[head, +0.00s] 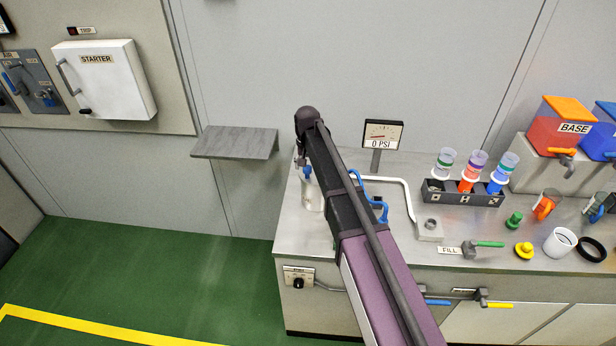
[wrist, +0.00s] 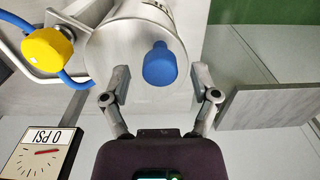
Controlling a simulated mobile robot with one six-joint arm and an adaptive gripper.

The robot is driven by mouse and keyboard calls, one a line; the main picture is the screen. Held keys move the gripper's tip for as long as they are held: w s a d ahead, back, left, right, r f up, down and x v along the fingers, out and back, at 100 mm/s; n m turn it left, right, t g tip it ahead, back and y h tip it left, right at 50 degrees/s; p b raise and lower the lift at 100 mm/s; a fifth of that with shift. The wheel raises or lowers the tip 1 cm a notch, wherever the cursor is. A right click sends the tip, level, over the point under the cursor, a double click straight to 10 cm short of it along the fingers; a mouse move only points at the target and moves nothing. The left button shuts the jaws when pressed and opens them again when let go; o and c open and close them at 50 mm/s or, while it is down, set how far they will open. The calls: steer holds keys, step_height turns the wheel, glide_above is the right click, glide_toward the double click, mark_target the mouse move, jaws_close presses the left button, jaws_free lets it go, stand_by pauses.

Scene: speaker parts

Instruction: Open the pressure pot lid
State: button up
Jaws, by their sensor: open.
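The pressure pot (wrist: 112,52) is a pale metal cylinder in the upper middle of the wrist view. A blue knob (wrist: 160,64) stands out from its round end face, which I take for the lid. My gripper (wrist: 160,84) is open, with one finger on each side of the blue knob. The fingers appear apart from the knob; whether they touch the pot cannot be told. In the head view, the pot (head: 312,196) stands at the counter's left end, mostly hidden behind my arm.
A gauge (head: 383,135) reads 0 PSI behind the pot. A yellow knob (wrist: 47,48) and blue tubing lie beside the pot. A grey wall shelf (head: 234,142) is to the left. A cup rack (head: 463,192) and loose parts occupy the counter's right side.

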steer(key=shift+f+b, duration=0.95)
steer(key=shift+f, duration=0.3)
jaws_close()
